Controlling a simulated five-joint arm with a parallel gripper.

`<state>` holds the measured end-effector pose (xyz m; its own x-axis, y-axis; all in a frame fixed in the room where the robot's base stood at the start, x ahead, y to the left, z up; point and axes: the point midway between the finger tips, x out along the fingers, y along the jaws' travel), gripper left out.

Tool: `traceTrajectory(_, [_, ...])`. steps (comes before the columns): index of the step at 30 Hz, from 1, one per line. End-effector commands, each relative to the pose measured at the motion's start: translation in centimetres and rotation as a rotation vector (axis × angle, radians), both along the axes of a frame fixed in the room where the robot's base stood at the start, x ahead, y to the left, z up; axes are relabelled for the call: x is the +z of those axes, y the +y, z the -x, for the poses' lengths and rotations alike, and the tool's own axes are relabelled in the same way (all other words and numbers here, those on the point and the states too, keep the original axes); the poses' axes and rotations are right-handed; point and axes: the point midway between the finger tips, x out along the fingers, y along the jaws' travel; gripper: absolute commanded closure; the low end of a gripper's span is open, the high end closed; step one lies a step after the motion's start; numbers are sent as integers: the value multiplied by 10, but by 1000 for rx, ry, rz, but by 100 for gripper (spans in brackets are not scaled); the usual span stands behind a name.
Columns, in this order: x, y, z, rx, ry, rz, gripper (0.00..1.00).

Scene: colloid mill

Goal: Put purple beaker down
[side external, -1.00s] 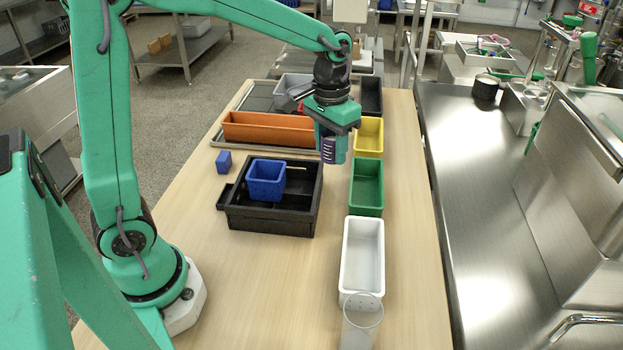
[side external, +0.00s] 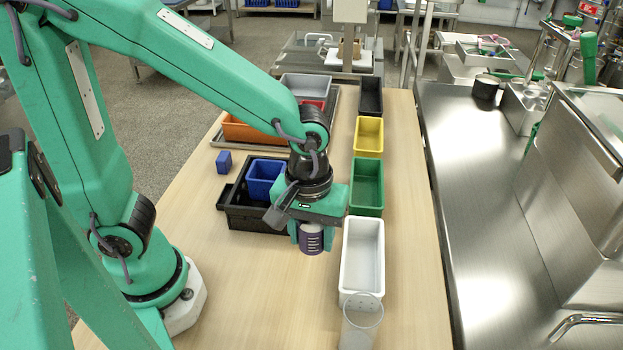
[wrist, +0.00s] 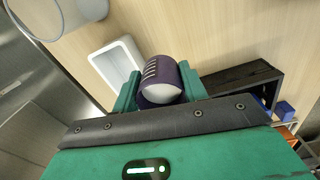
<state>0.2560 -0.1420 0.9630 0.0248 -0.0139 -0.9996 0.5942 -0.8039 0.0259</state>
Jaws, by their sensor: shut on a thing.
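The purple beaker (side external: 312,240) with white marks is held in my gripper (side external: 312,228). In the side view it hangs below the green jaws, just left of the white bin and near the front right corner of the black tray. In the wrist view the beaker (wrist: 160,80) sits between the two green fingers (wrist: 158,90), with its rounded end showing. My gripper is shut on it. I cannot tell for sure whether its bottom touches the table.
A white bin (side external: 346,290) is close on the right, with green (side external: 352,213) and yellow (side external: 357,151) bins behind. A black tray (side external: 240,222) holds a blue bin (side external: 263,187). A clear cup (side external: 358,335) stands at the front. Bare table lies front left.

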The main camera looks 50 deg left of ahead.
Motion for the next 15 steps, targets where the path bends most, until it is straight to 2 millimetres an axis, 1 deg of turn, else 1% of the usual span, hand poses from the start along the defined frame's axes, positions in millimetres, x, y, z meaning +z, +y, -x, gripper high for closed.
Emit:
traceTrajectory(1, [-3,-3,8,20,1,1,80])
traceTrajectory(6, [-10,-10,28,97,3,4,80])
traceTrajectory(9, [-12,-12,36,127,4,5,80])
traceTrajectory(15, [-14,-13,41,150,4,6,80])
